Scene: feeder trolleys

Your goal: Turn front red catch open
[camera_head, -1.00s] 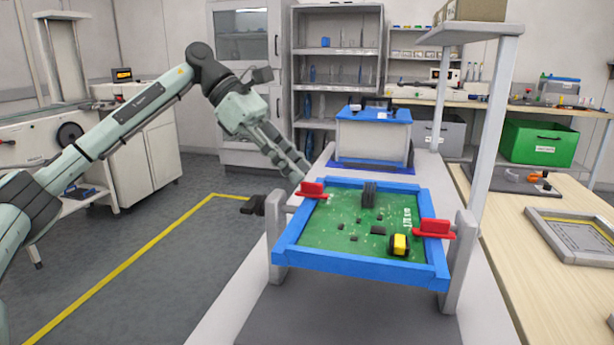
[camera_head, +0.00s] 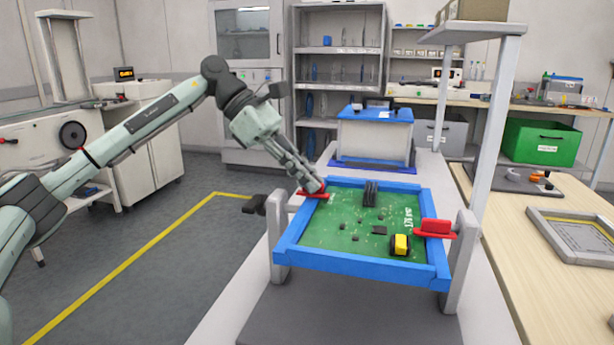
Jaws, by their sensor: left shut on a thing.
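A green circuit board (camera_head: 335,225) lies in a blue frame (camera_head: 350,265) held between grey uprights. One red catch (camera_head: 311,195) is at the frame's left side. A second red catch (camera_head: 434,229) is at the right side, with its red bar lying across the frame's edge. My left gripper (camera_head: 314,187) has its fingers down at the left red catch and is shut on it. The fingers hide much of that catch, so how far it is turned cannot be told. My right gripper is not in view.
A yellow and black part (camera_head: 400,244) and several dark chips sit on the board. A dark knob-like part (camera_head: 255,204) sticks out left of the fixture. A white box with a blue lid (camera_head: 375,115) stands behind. A grey post (camera_head: 497,120) rises at the right.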

